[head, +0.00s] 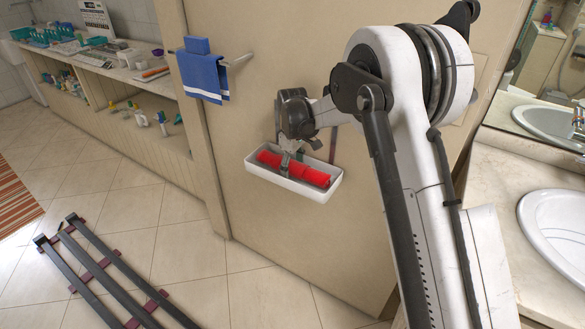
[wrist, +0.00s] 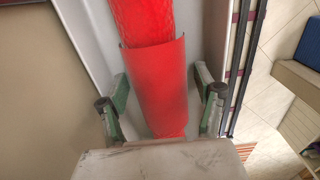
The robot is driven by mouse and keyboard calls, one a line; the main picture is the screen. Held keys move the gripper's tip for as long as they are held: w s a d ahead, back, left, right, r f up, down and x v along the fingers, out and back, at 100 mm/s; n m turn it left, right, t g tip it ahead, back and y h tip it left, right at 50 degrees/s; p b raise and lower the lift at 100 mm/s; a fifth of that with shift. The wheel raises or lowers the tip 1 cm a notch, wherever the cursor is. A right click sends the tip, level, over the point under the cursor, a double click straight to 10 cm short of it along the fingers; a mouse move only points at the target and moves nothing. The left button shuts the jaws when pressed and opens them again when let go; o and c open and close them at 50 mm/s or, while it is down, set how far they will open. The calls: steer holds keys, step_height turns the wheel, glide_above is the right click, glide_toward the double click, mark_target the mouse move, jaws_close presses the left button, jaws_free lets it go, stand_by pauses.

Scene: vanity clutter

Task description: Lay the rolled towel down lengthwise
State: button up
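The rolled red towel (head: 293,169) lies lengthwise along a white wall tray (head: 262,179). In the wrist view the red towel (wrist: 158,80) runs up the picture between the pale tray walls (wrist: 95,40), with an overlapping outer edge showing. My gripper (head: 286,161) reaches down over the towel near its middle. In the wrist view my gripper (wrist: 162,96) has its two green-grey fingers spread on either side of the towel, with small gaps showing beside it. My gripper's body hides the near end of the towel in that view.
A blue towel (head: 203,78) hangs on a rail left of the tray, with a folded blue one (head: 197,46) above. A cluttered counter (head: 110,58) stands at the far left. A sink (head: 560,218) is at the right. Dark rails (head: 105,275) lie on the open tiled floor.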

mark_target(294, 163)
step_height(294, 163, up, 12)
steer(key=shift+r+p, duration=0.1)
steer(key=shift+p, duration=0.45)
steer(key=s+d+r+m+t, duration=0.2)
steer(key=s+d+r+m, duration=0.1)
steer(key=s+d+r, duration=0.55)
steer(key=s+d+r+m+t, duration=0.25)
steer(key=s+d+r, duration=0.35)
steer(key=s, duration=0.5)
steer(key=s+d+f+m+t, duration=0.1)
steer(key=s+d+m, duration=0.1)
steer(key=s, duration=0.4)
steer(key=s+d+f+m, duration=0.2)
steer(key=s+d, duration=0.1)
steer(key=s, duration=0.4)
steer(key=s+d+f+m+t, duration=0.1)
steer(key=s+d+f+m, duration=0.1)
steer(key=s, duration=0.5)
steer(key=shift+s+d+f+t, duration=0.2)
steer(key=shift+d+f+t, duration=0.05)
steer(key=shift+d+t, duration=0.1)
